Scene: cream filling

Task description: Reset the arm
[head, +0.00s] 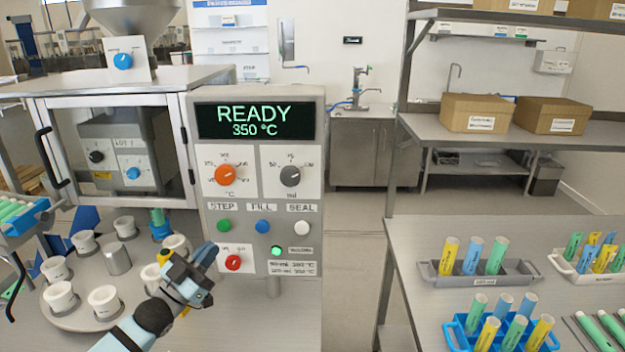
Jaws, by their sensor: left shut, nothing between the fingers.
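My left arm comes in from the bottom left. Its gripper (207,256) is shut and empty, in front of the lower left of the control panel (309,186). In the picture it lies just left of the red button (233,262); I cannot tell whether it touches the panel. It hides part of the turntable's right side. The panel's display (254,120) reads READY 350 °C. My right gripper is not in view.
A round turntable (78,313) with several white cups (103,299) stands left of my arm. A glass-fronted machine (60,150) is behind it. On the right, a table (410,240) carries a grey rack (520,273) and a blue rack (458,331) of coloured tubes. Open floor lies between.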

